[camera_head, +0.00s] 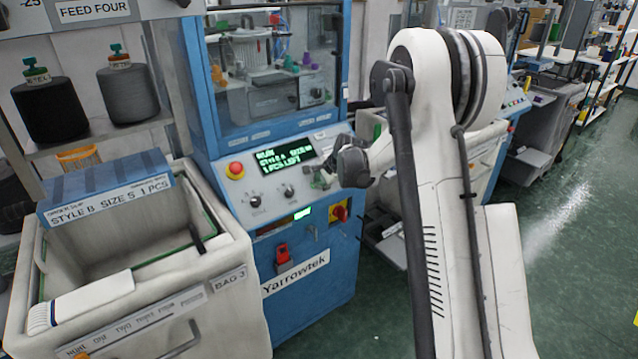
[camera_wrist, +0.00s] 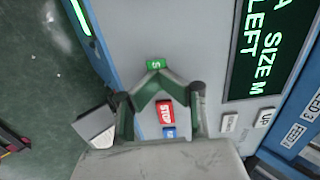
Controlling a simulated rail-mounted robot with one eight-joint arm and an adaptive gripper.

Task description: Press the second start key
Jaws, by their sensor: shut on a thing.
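The green start key (camera_wrist: 155,64), marked with an S, is on the light control panel in the wrist view. My gripper (camera_wrist: 157,76) is in front of it, with its fingers bent inward and their tips together at the key's lower edge. The tips cover part of the key, and I cannot tell how far it is pressed. A red STOP key (camera_wrist: 165,112) and a blue key (camera_wrist: 169,132) show between the fingers. In the head view my gripper (camera_head: 320,180) is at the right of the blue machine's panel, below the display, and hides the keys.
The lit display (camera_head: 287,158) reads style A and one piece left. A red mushroom button (camera_head: 236,170) and black knobs (camera_head: 255,201) are left of my gripper. A red-yellow switch (camera_head: 340,211) sits below. The bin (camera_head: 225,262) labelled BAG 3 stands left.

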